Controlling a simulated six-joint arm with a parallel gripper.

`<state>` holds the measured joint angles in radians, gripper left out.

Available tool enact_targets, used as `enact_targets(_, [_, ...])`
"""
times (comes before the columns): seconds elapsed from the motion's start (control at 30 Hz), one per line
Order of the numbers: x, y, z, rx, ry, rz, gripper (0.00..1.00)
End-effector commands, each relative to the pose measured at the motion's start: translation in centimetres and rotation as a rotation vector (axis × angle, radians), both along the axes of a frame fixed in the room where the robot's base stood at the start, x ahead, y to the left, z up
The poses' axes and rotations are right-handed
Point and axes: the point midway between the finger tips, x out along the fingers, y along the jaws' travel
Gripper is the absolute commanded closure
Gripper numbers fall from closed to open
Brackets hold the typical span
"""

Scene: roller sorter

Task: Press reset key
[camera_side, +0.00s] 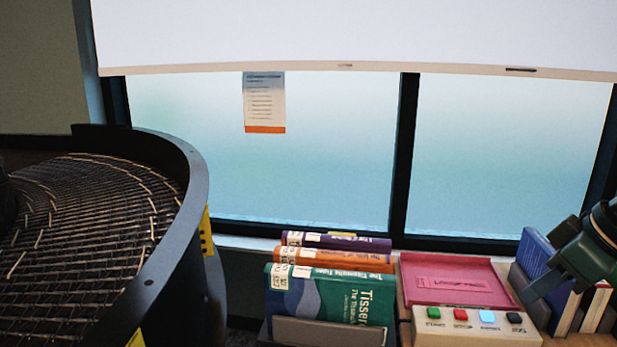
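A pale control box (475,335) stands at the lower right with a row of small coloured keys on top. From left to right they are a green key (433,312), a red key (460,314), a light blue key (487,316) and a black key (514,318). Small print sits below the keys, too small to read, so I cannot tell which is the reset key. My dark green gripper (556,283) is at the right edge, above and to the right of the box, apart from the keys in the picture. Its finger gap is not clear.
A pink tray (455,275) lies behind the box. Stacked books (335,297) stand to its left. Upright blue books (537,254) are close by my gripper. A curved roller conveyor (80,235) fills the left. A window with a hanging notice (264,102) is behind.

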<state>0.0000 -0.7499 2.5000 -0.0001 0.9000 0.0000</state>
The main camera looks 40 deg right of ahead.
Motion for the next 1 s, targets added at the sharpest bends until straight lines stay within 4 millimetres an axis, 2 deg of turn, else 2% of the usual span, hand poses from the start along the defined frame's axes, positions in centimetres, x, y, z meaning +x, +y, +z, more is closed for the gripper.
enact_targets(0.07, [0.0,0.0,0.0,0.0,0.0,0.0,1.0])
enact_targets(1.0, [0.0,0.0,0.0,0.0,0.0,0.0,1.0])
